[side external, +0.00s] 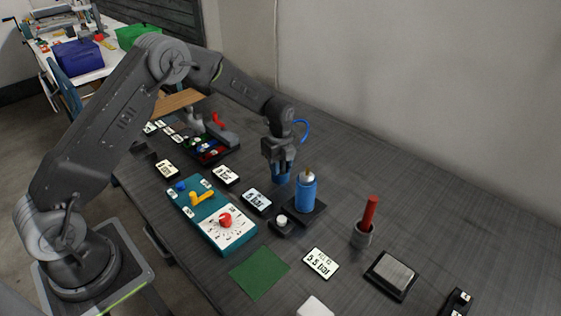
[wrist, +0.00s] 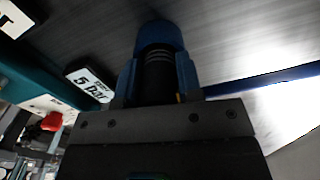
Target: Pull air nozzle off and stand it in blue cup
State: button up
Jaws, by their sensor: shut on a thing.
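My gripper (side external: 278,158) points down over the blue cup (side external: 281,178), which stands on the dark table just behind and left of the blue bottle. In the wrist view my gripper (wrist: 157,80) is shut on a dark ribbed piece, seemingly the air nozzle (wrist: 158,68). The blue cup (wrist: 160,34) shows just beyond the nozzle there. The nozzle's lower end seems to be at or inside the cup, but its depth and whether it touches the bottom are hidden. A blue hose (side external: 304,130) curves beside my wrist.
The blue bottle (side external: 306,193) with a brass top stands close to the right on a black base. A teal panel (side external: 211,215) with a yellow lever and red knob lies in front. A red rod (side external: 370,212) stands in a grey holder.

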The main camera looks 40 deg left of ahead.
jog(key=o, duration=1.1)
notch_tip(320, 180, up, 13)
jog(key=shift+f, duration=0.15)
jog(key=shift+r, duration=0.55)
